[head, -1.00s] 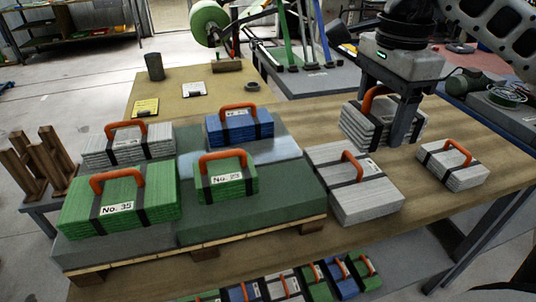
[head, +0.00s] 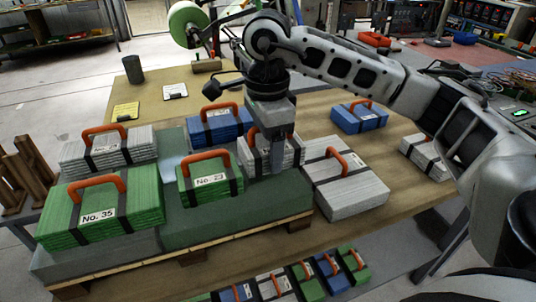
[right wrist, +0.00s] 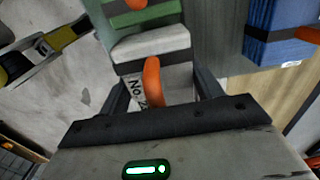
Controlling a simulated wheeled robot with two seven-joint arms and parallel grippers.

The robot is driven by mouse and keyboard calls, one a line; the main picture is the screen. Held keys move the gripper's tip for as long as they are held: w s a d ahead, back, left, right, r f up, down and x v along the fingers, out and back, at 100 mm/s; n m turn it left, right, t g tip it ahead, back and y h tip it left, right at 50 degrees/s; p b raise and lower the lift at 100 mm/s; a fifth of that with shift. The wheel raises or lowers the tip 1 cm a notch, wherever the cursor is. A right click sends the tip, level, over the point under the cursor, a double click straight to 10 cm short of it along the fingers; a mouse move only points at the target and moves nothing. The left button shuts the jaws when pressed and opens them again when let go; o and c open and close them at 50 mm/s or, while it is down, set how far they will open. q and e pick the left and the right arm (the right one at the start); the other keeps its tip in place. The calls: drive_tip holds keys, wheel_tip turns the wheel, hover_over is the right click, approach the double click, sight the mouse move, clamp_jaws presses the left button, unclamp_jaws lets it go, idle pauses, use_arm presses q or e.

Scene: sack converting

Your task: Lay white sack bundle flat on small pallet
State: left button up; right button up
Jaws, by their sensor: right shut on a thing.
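The white sack bundle (head: 292,150) with dark straps is in my right gripper (head: 268,160), over the right end of the small pallet (head: 230,240). The gripper is shut on it. In the right wrist view the bundle (right wrist: 152,46) and its orange handle (right wrist: 152,80) show between the fingers (right wrist: 165,92), with a label partly hidden. In the head view the bundle looks roughly level, right beside the green No. 23 bundle (head: 205,182). I cannot tell whether it touches the green-grey layer (head: 215,218) on the pallet. My left gripper is not in view.
The pallet also carries green bundle No. 35 (head: 100,212), a white bundle (head: 108,150) and a blue bundle (head: 220,126). A large white bundle (head: 345,187) lies just right of the pallet. Another blue bundle (head: 358,116) lies on the table behind it.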

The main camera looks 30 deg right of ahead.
wheel_tip(320, 180, down, 3)
drive_tip(key=shift+r+p, duration=0.1)
drive_tip(key=shift+p, duration=0.2)
drive_tip(key=shift+f+b, duration=0.3)
drive_tip(key=o, duration=1)
drive_tip(key=shift+r, duration=0.1)
